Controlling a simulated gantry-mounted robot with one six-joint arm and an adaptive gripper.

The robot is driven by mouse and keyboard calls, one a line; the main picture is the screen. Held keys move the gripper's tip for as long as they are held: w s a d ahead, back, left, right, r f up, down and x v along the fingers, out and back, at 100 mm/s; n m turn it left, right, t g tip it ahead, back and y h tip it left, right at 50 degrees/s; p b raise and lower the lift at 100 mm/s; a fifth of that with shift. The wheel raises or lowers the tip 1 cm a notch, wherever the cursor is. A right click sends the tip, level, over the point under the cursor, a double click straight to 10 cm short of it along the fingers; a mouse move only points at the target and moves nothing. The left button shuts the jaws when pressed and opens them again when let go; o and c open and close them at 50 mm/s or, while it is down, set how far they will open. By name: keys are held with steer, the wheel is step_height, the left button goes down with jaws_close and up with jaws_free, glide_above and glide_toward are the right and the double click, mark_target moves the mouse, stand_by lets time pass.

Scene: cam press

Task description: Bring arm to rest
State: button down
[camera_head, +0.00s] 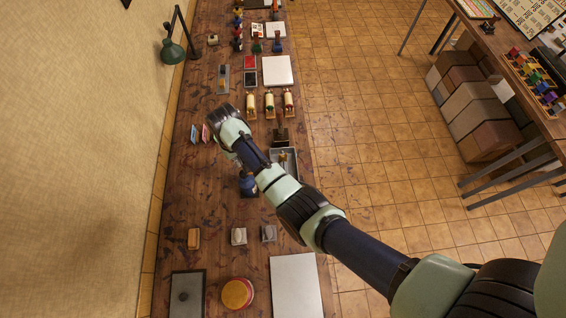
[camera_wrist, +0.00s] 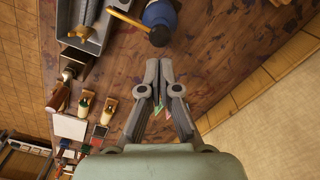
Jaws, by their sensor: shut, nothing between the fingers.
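My arm (camera_head: 292,203) reaches from the lower right over the wooden bench (camera_head: 215,270). Its wrist end hangs above the middle of the bench. In the wrist view my gripper (camera_wrist: 159,64) is shut, with its fingers together and nothing between them. It is clear of the objects around it. In the head view the fingers are mostly hidden under the wrist.
A blue bottle (camera_wrist: 160,16) and a grey tray (camera_wrist: 97,30) stand close by. Small coloured cards (camera_head: 206,133) stand left of the wrist. Rollers (camera_head: 269,104) and pads lie farther up the bench. A round tin (camera_head: 237,293) and white slab (camera_head: 296,288) lie nearer.

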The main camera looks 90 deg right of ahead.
stand_by(0.4)
steer(key=w+a+r+n+t+h, duration=0.1)
steer(key=w+a+r+n+t, duration=0.15)
steer(key=w+a+r, duration=0.4)
steer(key=w+a+r+n+t+h, duration=0.1)
steer(key=w+a+r+n+t, duration=0.15)
steer(key=w+a, duration=0.6)
steer(key=s+a+r+n+t+y, duration=0.1)
steer(key=s+a+r+n+t, duration=0.1)
steer(key=a+r, duration=0.7)
steer(key=s+a+r+n+t+y, duration=0.1)
steer(key=s+a+r+n+t, duration=0.2)
steer(key=a+r, duration=0.6)
steer(key=s+a+t, duration=0.2)
steer(key=a, duration=0.5)
steer(key=shift+a+n+t, duration=0.3)
steer(key=shift+a+t, duration=0.05)
steer(key=shift+t, duration=0.05)
